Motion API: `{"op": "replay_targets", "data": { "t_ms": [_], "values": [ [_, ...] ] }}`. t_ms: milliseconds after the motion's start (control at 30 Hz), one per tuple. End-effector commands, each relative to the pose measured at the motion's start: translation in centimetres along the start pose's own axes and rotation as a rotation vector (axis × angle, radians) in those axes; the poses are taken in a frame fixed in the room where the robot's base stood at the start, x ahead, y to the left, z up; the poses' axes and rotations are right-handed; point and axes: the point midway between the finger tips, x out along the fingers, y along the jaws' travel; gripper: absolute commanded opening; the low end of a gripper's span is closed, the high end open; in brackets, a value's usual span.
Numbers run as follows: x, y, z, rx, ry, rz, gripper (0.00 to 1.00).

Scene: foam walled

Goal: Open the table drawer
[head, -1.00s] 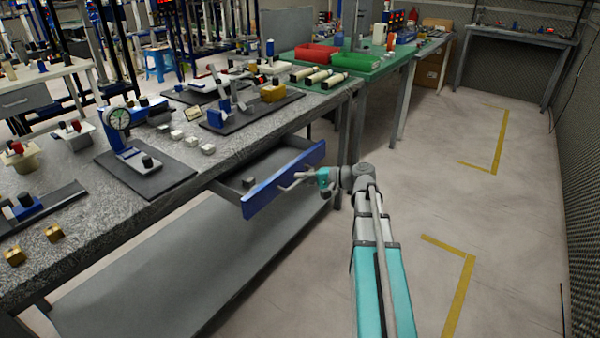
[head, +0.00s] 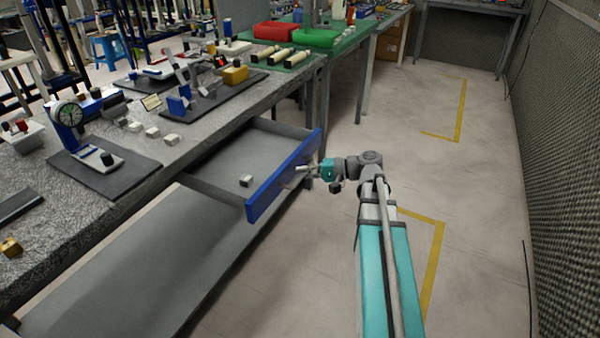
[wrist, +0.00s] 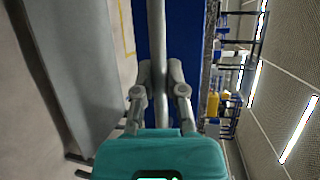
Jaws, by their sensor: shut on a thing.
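The table drawer (head: 222,158) stands well out from under the grey stone-topped table (head: 195,117), and its inside shows. Its blue front panel (head: 284,176) faces my arm. My gripper (head: 305,168) is at the outer side of that panel. In the wrist view my gripper (wrist: 159,85) has its two fingers on either side of the grey bar handle (wrist: 157,30), shut on it, with the blue panel (wrist: 183,45) behind. A small light block (head: 246,180) lies in the drawer.
Gauges, dark plates and small metal blocks (head: 152,132) stand on the tabletop. A lower grey shelf (head: 120,265) runs under the table. A green table (head: 345,38) with red and green bins stands beyond. Open floor (head: 470,190) lies to the right, up to a mesh wall (head: 565,150).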

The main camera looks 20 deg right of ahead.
Motion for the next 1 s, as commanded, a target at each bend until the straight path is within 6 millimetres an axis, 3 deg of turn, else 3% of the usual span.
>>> {"op": "replay_targets", "data": {
  "t_ms": [133, 167, 200, 367, 1000],
  "values": [
    [0.27, -0.06, 0.03, -0.001, -0.005, 0.000, 0.00],
    [0.29, -0.07, 0.04, -0.001, -0.006, 0.000, 0.17],
    [0.32, -0.07, 0.03, -0.001, -0.006, 0.000, 0.25],
    [0.38, -0.09, 0.02, -0.001, -0.006, 0.000, 0.51],
    [0.39, -0.10, -0.01, -0.001, -0.005, 0.000, 0.51]
  ]
}}
